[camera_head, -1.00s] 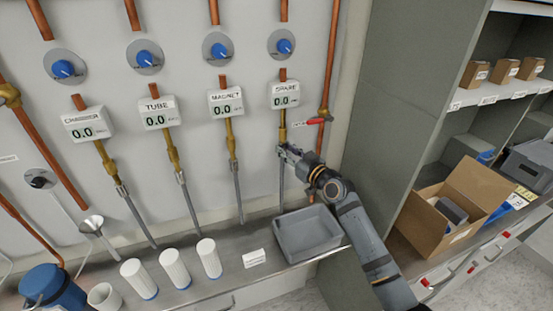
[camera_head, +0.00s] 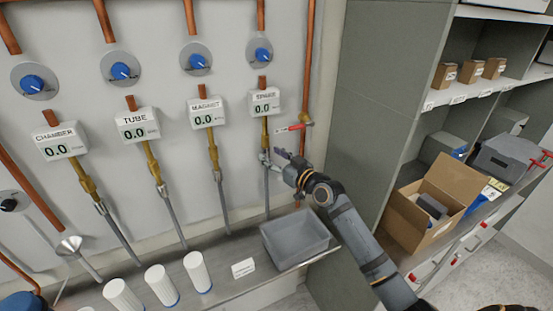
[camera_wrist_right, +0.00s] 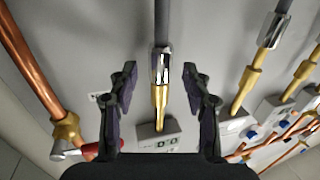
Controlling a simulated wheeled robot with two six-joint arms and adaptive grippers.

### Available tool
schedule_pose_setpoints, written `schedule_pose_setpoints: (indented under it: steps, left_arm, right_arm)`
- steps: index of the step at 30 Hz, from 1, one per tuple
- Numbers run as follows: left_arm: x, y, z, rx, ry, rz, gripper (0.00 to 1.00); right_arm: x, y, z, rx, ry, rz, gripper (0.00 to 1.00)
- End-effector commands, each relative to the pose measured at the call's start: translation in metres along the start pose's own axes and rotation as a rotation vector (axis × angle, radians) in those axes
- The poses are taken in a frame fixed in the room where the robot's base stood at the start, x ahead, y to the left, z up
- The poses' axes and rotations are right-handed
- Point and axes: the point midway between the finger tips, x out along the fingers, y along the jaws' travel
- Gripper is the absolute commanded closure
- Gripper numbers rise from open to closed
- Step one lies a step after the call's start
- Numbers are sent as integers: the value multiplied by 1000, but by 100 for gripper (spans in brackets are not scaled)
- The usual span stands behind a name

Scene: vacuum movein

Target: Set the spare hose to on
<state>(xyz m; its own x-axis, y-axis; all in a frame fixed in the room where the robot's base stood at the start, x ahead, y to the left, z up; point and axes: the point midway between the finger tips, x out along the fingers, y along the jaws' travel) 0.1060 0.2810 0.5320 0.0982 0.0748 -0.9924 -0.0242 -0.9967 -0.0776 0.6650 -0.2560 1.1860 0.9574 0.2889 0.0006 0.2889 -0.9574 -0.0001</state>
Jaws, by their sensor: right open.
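The spare hose (camera_head: 267,192) is a thin grey tube hanging straight down below the white SPARE display (camera_head: 265,102), which reads 0.0. Its silver connector (camera_head: 264,157) meets the brass fitting (camera_head: 264,135) above. In the right wrist view the connector (camera_wrist_right: 161,65) and the brass fitting (camera_wrist_right: 159,105) are in line and appear joined. My right gripper (camera_head: 281,159) is open just to the right of the connector in the head view. In the right wrist view its two fingers stand on either side of the connector, with gaps. My left gripper is not in view.
A red-handled valve (camera_head: 291,127) sits close beside the fitting. A blue knob (camera_head: 260,53) is above the display. A grey bin (camera_head: 296,238) stands on the bench below. CHAMBER, TUBE and MAGNET lines are to the left.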

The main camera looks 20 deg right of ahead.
Motion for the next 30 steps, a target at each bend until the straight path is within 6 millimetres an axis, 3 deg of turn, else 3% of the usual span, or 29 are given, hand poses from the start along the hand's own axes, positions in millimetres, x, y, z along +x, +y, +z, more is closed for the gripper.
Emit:
schedule_pose_setpoints:
  steps: [3, 9, 26, 28, 30]
  left_arm:
    - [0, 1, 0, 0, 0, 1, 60]
    - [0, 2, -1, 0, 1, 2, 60]
    - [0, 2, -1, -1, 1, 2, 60]
    - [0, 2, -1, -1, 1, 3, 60]
    - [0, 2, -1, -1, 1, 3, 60]
  right_arm:
    - [-26, 0, 2, -9, -6, -2, 51]
    - [-54, 0, 0, -7, -3, 0, 51]
    - [-60, -1, -1, -1, 1, -3, 51]
    - [-61, -3, 3, -1, -9, -5, 51]
    - [-65, -13, 18, -2, -59, -11, 51]
